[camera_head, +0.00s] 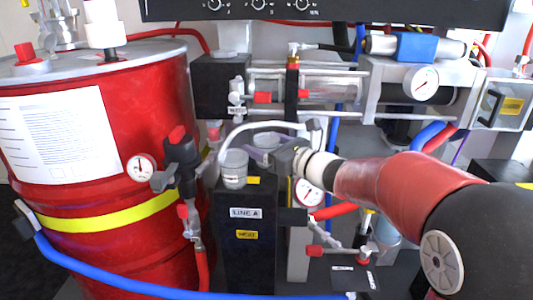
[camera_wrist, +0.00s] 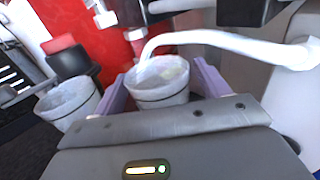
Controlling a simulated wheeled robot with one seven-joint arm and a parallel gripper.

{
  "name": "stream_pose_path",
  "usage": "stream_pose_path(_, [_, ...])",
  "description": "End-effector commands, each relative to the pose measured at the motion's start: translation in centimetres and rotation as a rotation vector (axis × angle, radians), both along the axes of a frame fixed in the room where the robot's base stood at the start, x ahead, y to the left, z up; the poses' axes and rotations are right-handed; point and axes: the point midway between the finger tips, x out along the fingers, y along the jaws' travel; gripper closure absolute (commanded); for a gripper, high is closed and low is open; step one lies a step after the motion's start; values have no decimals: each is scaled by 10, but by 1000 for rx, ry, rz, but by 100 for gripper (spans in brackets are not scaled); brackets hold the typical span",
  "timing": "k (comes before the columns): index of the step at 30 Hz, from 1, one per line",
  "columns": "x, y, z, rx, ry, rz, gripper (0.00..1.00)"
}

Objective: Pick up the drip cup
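A whitish translucent cup (camera_wrist: 160,92) stands between the two pale purple fingers of my gripper (camera_wrist: 163,72) in the wrist view. The fingers are spread on either side of it, with a thin gap seen at the right; contact at the left is unclear. The curved white tube (camera_wrist: 225,42) ends over the cup's mouth. In the head view this cup (camera_head: 266,142) is partly hidden behind a second cup and my gripper (camera_head: 277,158). The second, similar cup (camera_head: 234,170) stands to the left on the black stand, outside the fingers; it also shows in the wrist view (camera_wrist: 68,103).
The black stand (camera_head: 248,262) carries a LINE A label. A large red drum (camera_head: 95,190) stands at left, with a red-handled valve (camera_head: 178,155) close to the cups. Pipes, a gauge (camera_head: 308,192) and hoses crowd the space behind and below my gripper.

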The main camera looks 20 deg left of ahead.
Motion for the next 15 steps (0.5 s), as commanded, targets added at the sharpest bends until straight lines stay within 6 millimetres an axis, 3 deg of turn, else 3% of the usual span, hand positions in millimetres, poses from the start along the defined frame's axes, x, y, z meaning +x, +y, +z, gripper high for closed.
stream_pose_path(1, [0,0,0,0,0,0,32])
stream_pose_path(9, [0,0,0,0,0,0,65])
stream_pose_path(15, [0,0,0,0,0,0,65])
